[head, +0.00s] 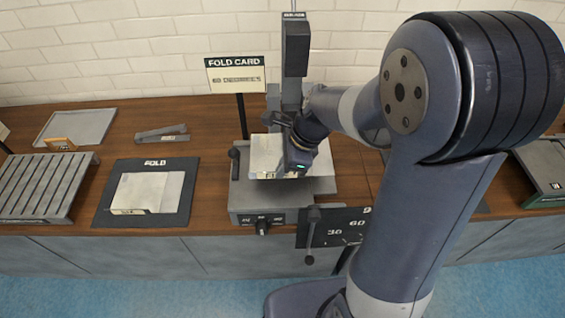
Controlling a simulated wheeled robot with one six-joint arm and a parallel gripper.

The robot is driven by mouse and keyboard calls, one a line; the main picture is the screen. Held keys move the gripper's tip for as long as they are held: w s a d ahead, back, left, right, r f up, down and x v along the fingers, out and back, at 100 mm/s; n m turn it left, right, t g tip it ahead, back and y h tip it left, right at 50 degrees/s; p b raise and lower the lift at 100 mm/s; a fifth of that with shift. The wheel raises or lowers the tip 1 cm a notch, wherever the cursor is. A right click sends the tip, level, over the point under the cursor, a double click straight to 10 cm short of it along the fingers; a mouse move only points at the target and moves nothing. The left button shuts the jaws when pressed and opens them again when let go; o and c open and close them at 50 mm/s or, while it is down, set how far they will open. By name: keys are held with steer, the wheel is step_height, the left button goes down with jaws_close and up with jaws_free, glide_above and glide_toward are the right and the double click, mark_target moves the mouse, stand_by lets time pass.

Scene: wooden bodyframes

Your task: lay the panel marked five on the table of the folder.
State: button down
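The folder (243,203) is a grey machine at the middle of the counter, with levers and a knob on its front. A pale panel (266,150) is at the folder's table, level or nearly so; its marking is too small to read. My gripper (296,168) points down at the panel's right part. The gripper's fingers are hidden or too small to make out, so I cannot tell whether they hold the panel or whether it rests on the table. Another pale panel (150,190) lies on the dark FOLD mat (105,205), its small mark unreadable.
A FOLD CARD sign (236,75) stands behind the folder. A dark angle plate (335,232) is at its front right. Left are a slatted rack (45,185), a grey tray (90,125) and a flat grey tool (162,133). A green-edged box (545,170) is far right.

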step_height(320, 180, down, 4)
steer(key=b, duration=0.3)
steer(key=shift+r, duration=0.15)
steer(key=shift+f+b, duration=0.65)
steer(key=shift+f, duration=0.25)
steer(key=shift+f+p, duration=0.25)
steer(key=shift+p, duration=0.15)
stand_by(0.9)
steer(key=c, duration=2.1)
jaws_free()
steer(key=shift+c, duration=0.2)
steer(key=o, duration=0.6)
steer(key=shift+c, duration=0.2)
steer(key=shift+o, duration=0.3)
steer(key=o, duration=0.5)
